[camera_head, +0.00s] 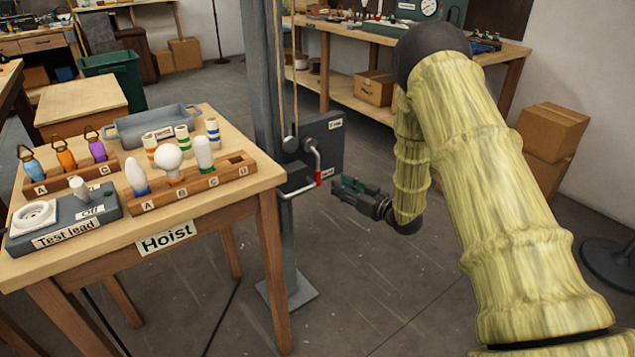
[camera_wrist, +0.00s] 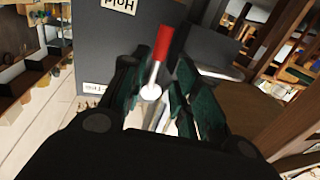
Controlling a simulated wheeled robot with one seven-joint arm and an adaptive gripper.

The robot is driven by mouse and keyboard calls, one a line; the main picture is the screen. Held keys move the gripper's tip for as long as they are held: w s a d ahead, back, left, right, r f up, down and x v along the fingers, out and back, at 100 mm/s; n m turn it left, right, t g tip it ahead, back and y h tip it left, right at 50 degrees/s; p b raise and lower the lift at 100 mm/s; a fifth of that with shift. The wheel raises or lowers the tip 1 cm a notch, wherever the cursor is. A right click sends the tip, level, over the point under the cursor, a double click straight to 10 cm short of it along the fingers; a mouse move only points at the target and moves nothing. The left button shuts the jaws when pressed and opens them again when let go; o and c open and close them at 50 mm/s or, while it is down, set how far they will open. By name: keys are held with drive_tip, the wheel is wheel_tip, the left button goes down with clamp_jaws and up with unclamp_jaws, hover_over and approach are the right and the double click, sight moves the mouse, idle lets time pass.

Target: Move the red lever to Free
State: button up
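The red lever (camera_head: 318,178) is on the dark box (camera_head: 325,143) fixed to the hoist post. The upper label (camera_head: 336,124) appears to read Free. My gripper (camera_head: 345,187) is just right of and below the lever, apart from it in the head view. In the wrist view its dark green fingers are spread, with the red grip (camera_wrist: 162,43) and silver rod showing between and beyond them. I cannot tell the exact depth gap.
A wooden table (camera_head: 140,235) with bulbs in a rack (camera_head: 195,190), a grey tray (camera_head: 150,125) and a test-lead box (camera_head: 65,222) stands left of the post (camera_head: 265,90). A silver crank (camera_head: 298,190) juts out below the lever. Open floor lies below my gripper.

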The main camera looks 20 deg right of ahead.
sight(317, 172)
drive_tip(key=x, duration=0.7)
drive_tip(key=b+x, duration=0.1)
drive_tip(key=x, duration=0.3)
drive_tip(key=shift+d+r, duration=0.1)
drive_tip(key=shift+r, duration=0.15)
clamp_jaws()
